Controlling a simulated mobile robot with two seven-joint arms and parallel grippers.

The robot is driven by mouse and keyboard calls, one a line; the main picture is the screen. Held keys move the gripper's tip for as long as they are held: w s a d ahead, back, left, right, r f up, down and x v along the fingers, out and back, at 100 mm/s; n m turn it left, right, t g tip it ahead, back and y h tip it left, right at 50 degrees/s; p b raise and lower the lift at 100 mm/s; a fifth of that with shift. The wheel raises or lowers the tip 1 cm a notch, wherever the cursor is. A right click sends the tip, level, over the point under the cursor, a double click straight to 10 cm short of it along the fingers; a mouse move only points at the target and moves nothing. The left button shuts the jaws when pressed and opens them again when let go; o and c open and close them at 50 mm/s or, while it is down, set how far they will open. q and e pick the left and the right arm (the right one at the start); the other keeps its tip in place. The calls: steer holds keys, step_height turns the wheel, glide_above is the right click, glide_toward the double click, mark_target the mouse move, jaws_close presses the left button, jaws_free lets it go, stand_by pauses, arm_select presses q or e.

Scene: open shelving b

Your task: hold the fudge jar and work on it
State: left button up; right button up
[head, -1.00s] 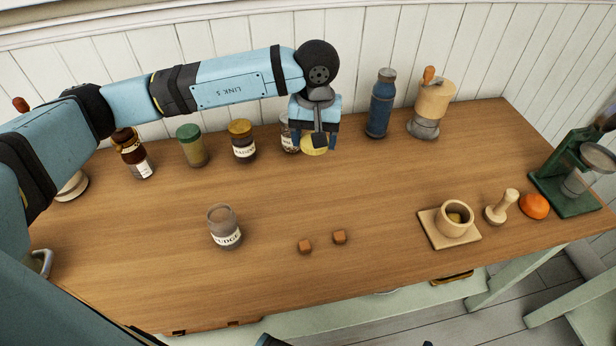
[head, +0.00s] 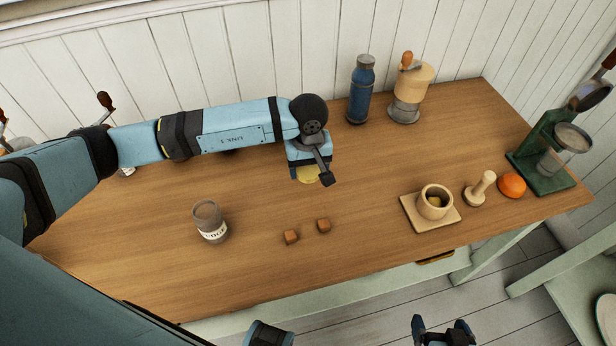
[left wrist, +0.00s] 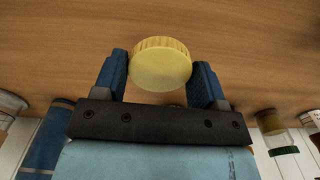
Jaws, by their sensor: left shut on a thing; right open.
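The fudge jar (head: 210,222) stands upright at the left front of the wooden counter, its label facing front; no yellow lid is on it. My left gripper (head: 309,170) is shut on a round yellow lid (head: 307,175), right of and behind the jar. In the left wrist view the lid (left wrist: 160,66) sits between both fingers. My right gripper (head: 441,330) is open and empty, low at the bottom edge, in front of the counter.
My left arm hides most back-left jars.

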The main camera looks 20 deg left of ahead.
mark_target(308, 185)
arm_select(q)
steer(key=shift+f, duration=2.3)
steer(key=shift+f, duration=0.2)
steer(key=o, duration=1)
steer(key=shift+r, duration=0.1)
step_height(308, 185, up, 12)
steer(key=shift+r, duration=0.15)
